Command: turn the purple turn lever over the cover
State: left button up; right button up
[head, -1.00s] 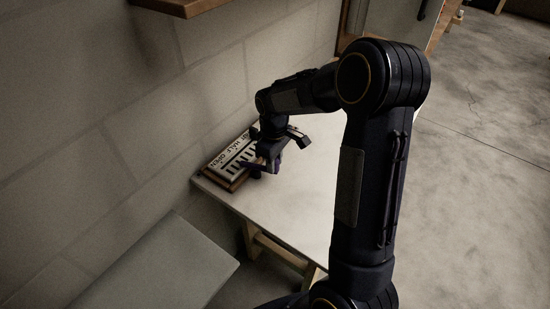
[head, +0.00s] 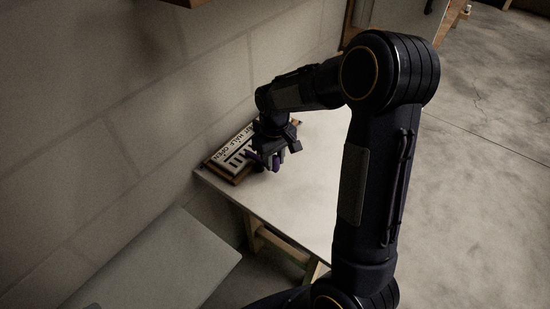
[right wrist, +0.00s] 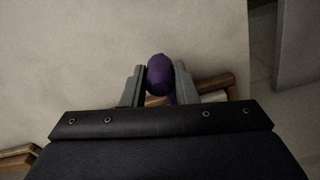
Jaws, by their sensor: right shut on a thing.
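The purple turn lever (head: 276,165) is at the near right side of the cover, partly hidden by my right gripper. In the right wrist view its rounded purple end (right wrist: 160,74) sits between the two fingers. My right gripper (head: 272,158) is shut on the lever, and its fingers (right wrist: 160,82) flank the purple end in the right wrist view. The cover (head: 235,155) is a pale slotted panel in a wooden frame with dark lettering, of which "HALF OPEN" is readable; my gripper hides part of it. My left gripper is not in view.
The cover lies on a pale table (head: 305,195) against a block wall (head: 110,130). The table is clear to the right of the cover. A grey flat-topped surface (head: 160,260) stands lower at the left. My right arm crosses the view.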

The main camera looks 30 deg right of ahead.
jog(key=o, duration=1)
notch_tip(320, 180, up, 8)
jog(key=shift+f, duration=0.1)
dwell(0.4)
